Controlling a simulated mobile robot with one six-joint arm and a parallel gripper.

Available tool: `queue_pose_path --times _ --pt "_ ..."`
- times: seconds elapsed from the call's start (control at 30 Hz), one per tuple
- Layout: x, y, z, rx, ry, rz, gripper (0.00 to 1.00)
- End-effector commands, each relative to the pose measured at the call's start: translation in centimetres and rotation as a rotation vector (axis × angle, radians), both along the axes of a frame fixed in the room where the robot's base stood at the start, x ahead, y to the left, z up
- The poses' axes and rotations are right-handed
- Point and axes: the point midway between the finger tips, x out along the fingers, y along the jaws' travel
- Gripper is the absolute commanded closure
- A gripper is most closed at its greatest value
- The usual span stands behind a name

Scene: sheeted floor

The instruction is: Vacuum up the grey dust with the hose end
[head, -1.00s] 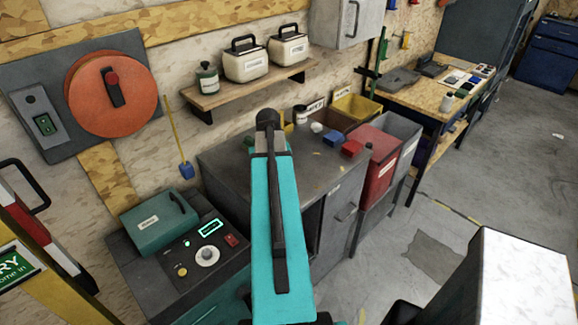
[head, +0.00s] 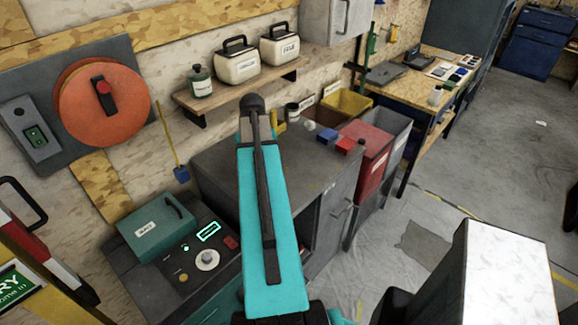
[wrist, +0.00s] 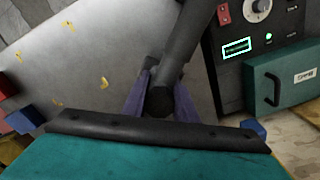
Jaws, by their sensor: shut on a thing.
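My gripper (wrist: 160,88) shows in the wrist view with its purple fingers shut on a dark cylindrical hose end (wrist: 174,62). The hose end runs up between the fingers toward the top of that view. In the head view my teal arm hides the gripper and the hose end. An irregular flat grey patch (head: 425,244) lies on the floor at the lower right in the head view; I cannot tell for sure that it is the dust. The wrist view shows no such patch.
A grey cabinet (head: 215,160) with small blocks on top stands behind my arm. A console (head: 180,268) bearing a teal box (head: 156,229) is at lower left. Red (head: 366,155) and grey bins stand right of the cabinet. Floor beyond the grey patch is open.

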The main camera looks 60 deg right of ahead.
Motion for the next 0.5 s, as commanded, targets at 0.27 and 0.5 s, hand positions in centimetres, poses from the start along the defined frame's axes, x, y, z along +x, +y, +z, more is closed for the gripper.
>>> queue_pose_path --times 0.27,0.5 --pt "0.4 0.4 3.0 0.000 0.000 0.007 0.95" --pt "0.6 0.7 4.1 0.000 0.000 0.013 0.95"
